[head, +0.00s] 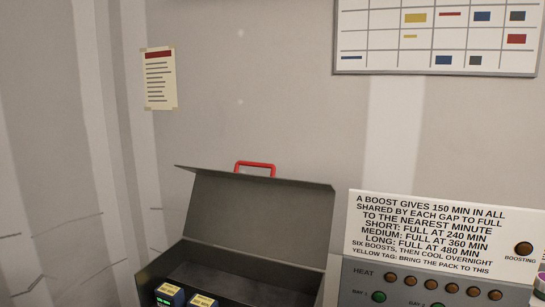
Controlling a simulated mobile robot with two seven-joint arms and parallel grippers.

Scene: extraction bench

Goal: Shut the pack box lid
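The pack box (235,274) is a dark grey case at the bottom middle of the head view, and its front is cut off by the lower edge. Its lid (258,212) stands open, tilted up at the back of the box. A red handle (255,166) shows at the lid's top edge. Two packs with yellowish tops, a left one (171,291) and a right one (203,301), show at the box's front left. Neither of my grippers is in view.
Right of the box stands a grey panel (352,293) with a white sign (440,228) and several round lamps. The wall behind carries a paper notice (160,78) and a chart board (440,35). Space above the lid looks clear.

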